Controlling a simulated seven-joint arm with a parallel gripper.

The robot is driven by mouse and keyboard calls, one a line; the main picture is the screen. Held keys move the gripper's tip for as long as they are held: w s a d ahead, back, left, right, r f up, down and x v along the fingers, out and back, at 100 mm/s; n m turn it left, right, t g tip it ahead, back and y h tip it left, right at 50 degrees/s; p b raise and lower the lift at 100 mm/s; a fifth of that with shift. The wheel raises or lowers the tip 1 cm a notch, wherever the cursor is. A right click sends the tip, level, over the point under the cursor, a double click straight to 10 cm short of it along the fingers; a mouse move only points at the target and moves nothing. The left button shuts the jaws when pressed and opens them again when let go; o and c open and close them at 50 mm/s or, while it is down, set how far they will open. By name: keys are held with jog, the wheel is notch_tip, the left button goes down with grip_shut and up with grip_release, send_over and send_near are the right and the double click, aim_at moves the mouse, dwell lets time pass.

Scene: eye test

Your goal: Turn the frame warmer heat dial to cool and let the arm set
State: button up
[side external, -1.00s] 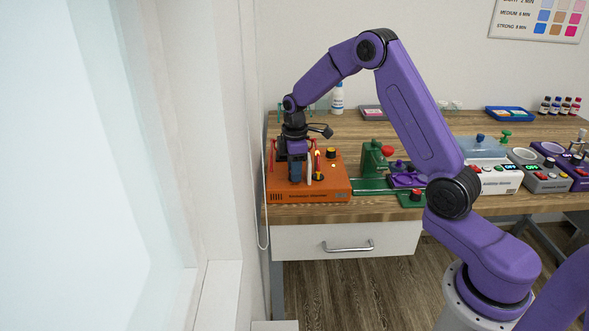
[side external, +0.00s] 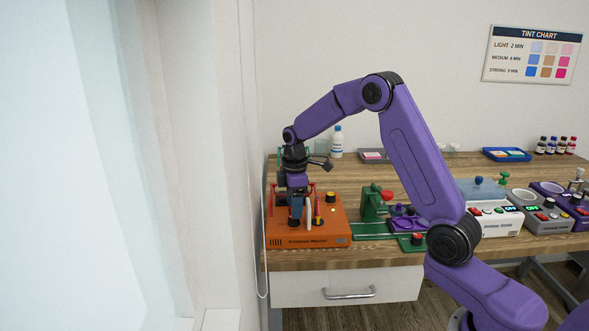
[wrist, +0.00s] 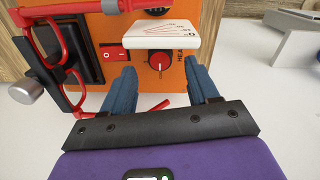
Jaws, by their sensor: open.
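The frame warmer is an orange box (side external: 325,232) at the left end of the bench in the side view, and its orange panel (wrist: 185,95) fills the upper part of the wrist view. The heat dial (wrist: 160,63), a black knob with a red face, sits below a white scale card (wrist: 165,37). "HEAT" is printed beside it. My gripper (wrist: 161,82) is open, its two blue fingers apart on either side of the dial, with a gap to each side. In the side view my gripper (side external: 301,222) is low over the warmer, and the dial is not discernible there.
A red spectacle frame (wrist: 75,72) and a silver-ended black bar (wrist: 30,88) lie left of my fingers. A red rocker switch (wrist: 113,53) is near the left finger. A green fixture (side external: 373,203) stands right of the warmer. The wall is close at left.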

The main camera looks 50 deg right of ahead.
notch_tip(320, 180, up, 14)
jog(key=shift+s+a, duration=0.15)
jog(key=shift+f, duration=0.1)
dwell(0.5)
jog(key=s+a+f, duration=0.2)
jog(key=s+a, duration=1.2)
jog(key=s, duration=0.2)
jog(key=s+d+f, duration=0.1)
jog(key=s+f, duration=0.1)
jog(key=s, duration=0.9)
jog(key=s+f+n, duration=0.1)
jog(key=s+f, duration=0.2)
jog(key=s, duration=0.7)
jog(key=shift+s+d+f+n+y, duration=0.25)
jog(key=shift+s+d+n+y, duration=0.05)
jog(key=shift+s+d, duration=0.1)
dwell(2.5)
